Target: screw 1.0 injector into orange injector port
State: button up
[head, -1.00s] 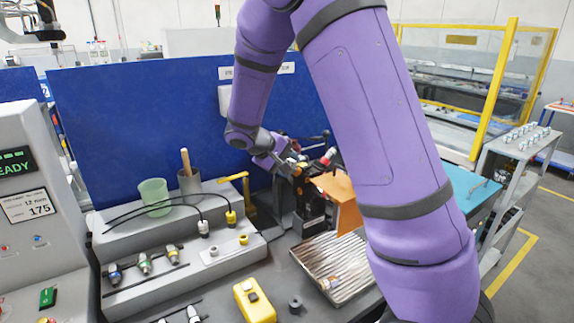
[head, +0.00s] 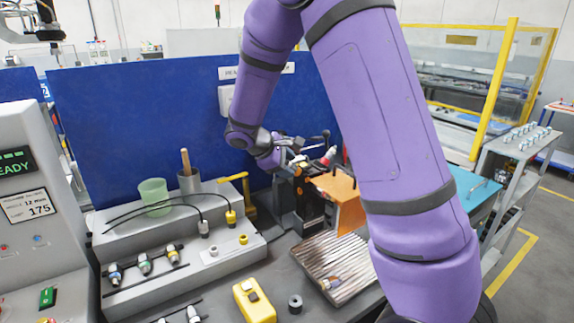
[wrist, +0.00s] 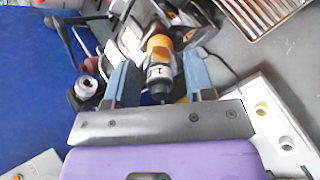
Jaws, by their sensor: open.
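My gripper (wrist: 160,72) is open in the wrist view, with one blue finger on each side of a metal injector (wrist: 159,76). Gaps show between the injector and both fingers. The injector is in line with an orange ring (wrist: 160,42), which looks like the orange port; I cannot tell how deep it sits. In the head view my gripper (head: 288,158) is beside the dark fixture (head: 310,200) in front of the blue panel. The injector is too small there to make out, and no 1.0 marking is readable.
Injectors with blue, green and yellow bands (head: 144,264) lie on the grey rack (head: 190,268). A ribbed metal tray (head: 335,262), a yellow device (head: 254,300) and an orange plate (head: 338,190) are near the fixture. A red-tipped lever (head: 328,156) stands close to my gripper.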

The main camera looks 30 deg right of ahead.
jog(key=n, duration=0.4)
jog(key=shift+n, duration=0.3)
jog(key=n, duration=0.4)
dwell(0.3)
jog(key=c, duration=0.8)
grip_shut()
jog(key=m, duration=0.5)
jog(key=shift+m, duration=0.4)
jog(key=m, duration=0.5)
jog(key=shift+m, duration=0.4)
